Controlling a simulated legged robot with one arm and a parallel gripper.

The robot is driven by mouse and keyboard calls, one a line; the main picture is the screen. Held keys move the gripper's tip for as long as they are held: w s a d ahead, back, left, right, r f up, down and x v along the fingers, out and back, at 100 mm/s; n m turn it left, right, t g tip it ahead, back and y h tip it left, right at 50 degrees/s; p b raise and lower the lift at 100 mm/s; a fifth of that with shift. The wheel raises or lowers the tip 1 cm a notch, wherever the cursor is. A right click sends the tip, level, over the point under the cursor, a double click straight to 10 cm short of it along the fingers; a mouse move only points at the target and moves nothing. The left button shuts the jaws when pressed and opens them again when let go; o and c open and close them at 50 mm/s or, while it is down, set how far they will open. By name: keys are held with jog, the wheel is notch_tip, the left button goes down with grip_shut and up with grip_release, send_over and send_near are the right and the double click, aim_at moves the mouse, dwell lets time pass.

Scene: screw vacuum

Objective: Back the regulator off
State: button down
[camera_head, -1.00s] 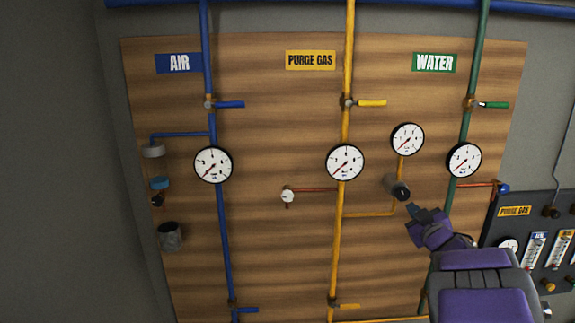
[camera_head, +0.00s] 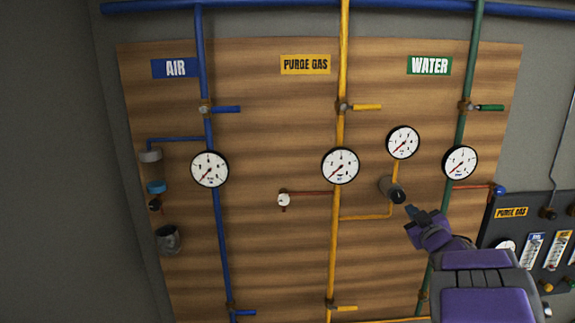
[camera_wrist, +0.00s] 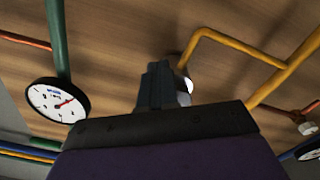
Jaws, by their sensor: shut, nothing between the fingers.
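The regulator is a dark cylindrical knob (camera_head: 393,191) on the yellow purge gas branch line, below a small round gauge (camera_head: 403,142). My gripper (camera_head: 411,211) is just below and to the right of the knob, with its fingers shut and nothing between them. In the head view a small gap seems to separate the fingertips from the knob. In the wrist view my gripper (camera_wrist: 162,82) points at the board, and the knob is mostly hidden behind it; a bright edge shows beside the fingers.
The green water pipe (camera_head: 457,120) and its gauge (camera_head: 460,162) stand close on the right. The yellow main pipe (camera_head: 336,235) and its gauge (camera_head: 340,166) are to the left. A dark flowmeter panel (camera_head: 510,228) is at the lower right. Bare board lies below the branch line.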

jog(key=shift+a+r+p, duration=0.2)
jog(key=shift+r+p, duration=0.55)
jog(key=shift+p, duration=0.5)
jog(key=shift+d+f, duration=0.1)
jog(key=shift+f, duration=0.15)
dwell(0.3)
jog(key=s, duration=0.6)
jog(key=shift+d, duration=0.2)
